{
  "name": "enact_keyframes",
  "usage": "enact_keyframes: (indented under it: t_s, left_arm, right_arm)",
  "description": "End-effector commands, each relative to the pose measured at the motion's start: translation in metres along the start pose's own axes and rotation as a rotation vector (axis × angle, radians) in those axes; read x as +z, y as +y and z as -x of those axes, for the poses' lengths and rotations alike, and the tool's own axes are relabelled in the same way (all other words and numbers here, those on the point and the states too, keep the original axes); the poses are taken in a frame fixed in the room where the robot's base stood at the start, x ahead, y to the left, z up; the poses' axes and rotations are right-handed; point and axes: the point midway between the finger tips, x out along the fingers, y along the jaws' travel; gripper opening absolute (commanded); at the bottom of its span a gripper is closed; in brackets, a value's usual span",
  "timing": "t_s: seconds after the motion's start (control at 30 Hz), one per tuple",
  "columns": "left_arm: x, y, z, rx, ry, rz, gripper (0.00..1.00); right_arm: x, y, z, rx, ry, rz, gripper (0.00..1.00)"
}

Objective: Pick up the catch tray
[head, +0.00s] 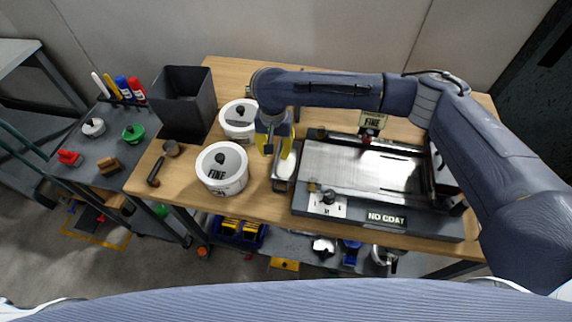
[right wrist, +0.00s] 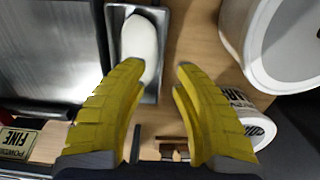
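The catch tray (head: 280,187) is a small narrow metal tray with white material in it. It sits on the wooden table, just left of the coater machine. It also shows in the right wrist view (right wrist: 164,50). My right gripper (head: 285,150) has yellow fingers and is over the tray's far part, partly hiding it. In the right wrist view the fingers (right wrist: 158,68) are apart with nothing gripped. The left finger overlaps the tray, the right finger is beyond its right wall, and that wall lies between them. The exact height gap is unclear. My left gripper is not in view.
The coater machine (head: 360,170) with a flat metal bed stands close right of the tray. White lidded tubs (head: 222,168) stand close left. A dark bin (head: 185,105) and a dark-handled tool (head: 155,175) are farther left. The table's front edge is near.

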Motion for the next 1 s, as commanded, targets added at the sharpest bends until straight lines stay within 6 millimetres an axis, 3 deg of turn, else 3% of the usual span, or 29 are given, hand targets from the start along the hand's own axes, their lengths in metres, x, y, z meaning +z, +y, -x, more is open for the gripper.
enact_keyframes:
  t_s: [0.53, 0.93, 1.0]
  left_arm:
    - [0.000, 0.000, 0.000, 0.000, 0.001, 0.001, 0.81]
    - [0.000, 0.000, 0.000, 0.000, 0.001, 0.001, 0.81]
    - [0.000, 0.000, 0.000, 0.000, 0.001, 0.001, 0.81]
  right_arm:
    - [0.005, -0.003, -0.047, 0.000, -0.001, -0.002, 0.28]
    - [0.004, -0.003, -0.052, 0.000, 0.000, -0.001, 0.31]
    - [0.004, -0.003, -0.052, 0.000, 0.000, -0.001, 0.23]
